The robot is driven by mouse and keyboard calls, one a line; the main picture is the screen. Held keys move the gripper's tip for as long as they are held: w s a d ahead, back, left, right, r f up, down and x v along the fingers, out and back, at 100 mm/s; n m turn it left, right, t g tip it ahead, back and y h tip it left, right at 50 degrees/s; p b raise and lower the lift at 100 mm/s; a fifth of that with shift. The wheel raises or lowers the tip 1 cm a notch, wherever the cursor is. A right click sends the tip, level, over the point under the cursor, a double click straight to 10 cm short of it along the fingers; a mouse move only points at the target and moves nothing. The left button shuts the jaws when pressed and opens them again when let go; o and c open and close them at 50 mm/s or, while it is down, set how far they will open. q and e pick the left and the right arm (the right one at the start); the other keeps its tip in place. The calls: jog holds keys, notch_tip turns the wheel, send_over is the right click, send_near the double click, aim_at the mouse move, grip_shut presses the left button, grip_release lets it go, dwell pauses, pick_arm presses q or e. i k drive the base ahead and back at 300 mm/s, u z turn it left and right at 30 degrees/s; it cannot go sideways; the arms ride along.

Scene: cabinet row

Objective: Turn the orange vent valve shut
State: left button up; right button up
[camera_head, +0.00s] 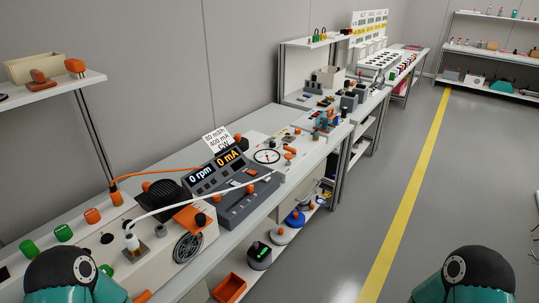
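I cannot tell which orange part is the vent valve. Small orange parts sit on the bench panel with the round white gauge (267,156), one of them an orange knob (290,150) right of the dial. Another orange knob (250,189) is on the grey console in front of the displays. An orange cap (92,215) sits on the near white unit, close to green knobs (63,233). Teal and black parts of my two arms show at the bottom left and bottom right. Neither gripper is in the picture, and nothing is seen touching the orange parts.
The displays (215,170) read 0 rpm and 0 mA. A white hose (185,205) and an orange cable (150,174) cross the near bench. An orange bin (229,288) is on the lower shelf. Grey floor with a yellow line (409,205) is clear to the right.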

aim_at(293, 150)
jog(key=u, duration=0.05)
jog(key=k, duration=0.35)
jog(key=z, duration=0.25)
jog(key=i, duration=0.85)
jog(key=u, duration=0.2)
jog(key=k, duration=0.8)
jog(key=z, duration=0.05)
jog(key=i, duration=0.85)
jog(key=z, duration=0.85)
